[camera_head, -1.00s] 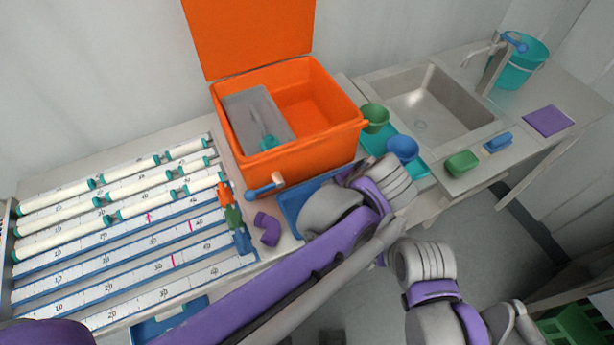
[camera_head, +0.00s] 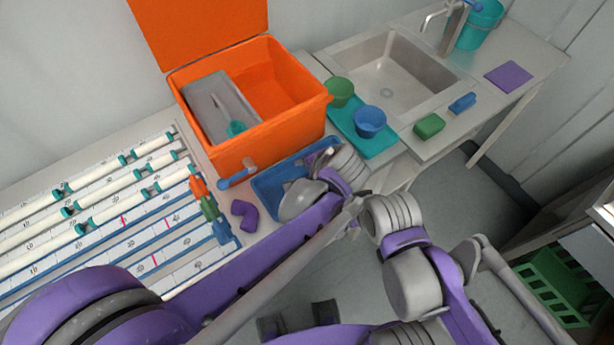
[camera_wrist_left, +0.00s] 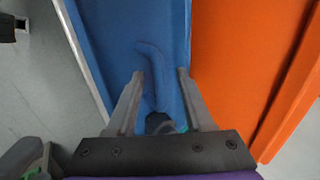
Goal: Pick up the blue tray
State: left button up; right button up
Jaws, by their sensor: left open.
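The blue tray (camera_head: 267,192) lies on the bench right in front of the orange box. My left arm's wrist covers part of it in the head view. My left gripper (camera_head: 318,158) is over the tray, mostly hidden by the wrist there. In the left wrist view the gripper (camera_wrist_left: 159,75) is open, its two fingers apart over the tray (camera_wrist_left: 110,30). A bent blue shape (camera_wrist_left: 153,72) shows between the fingers; I cannot tell whether they touch anything. Two dark pieces at the bottom of the head view may be my right gripper, but this is unclear.
The open orange box (camera_head: 235,155) stands just behind the tray. A purple elbow piece (camera_head: 244,213) lies left of it. A teal tray (camera_head: 376,146) with a green cup (camera_head: 340,92) and blue cup (camera_head: 369,121) is to the right. Open floor lies in front.

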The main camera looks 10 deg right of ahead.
pick_arm(q)
jog(key=shift+w+a+f, duration=0.1)
jog(key=shift+w+f, duration=0.2)
jog(key=shift+f, duration=0.15)
grip_shut()
dwell(1.1)
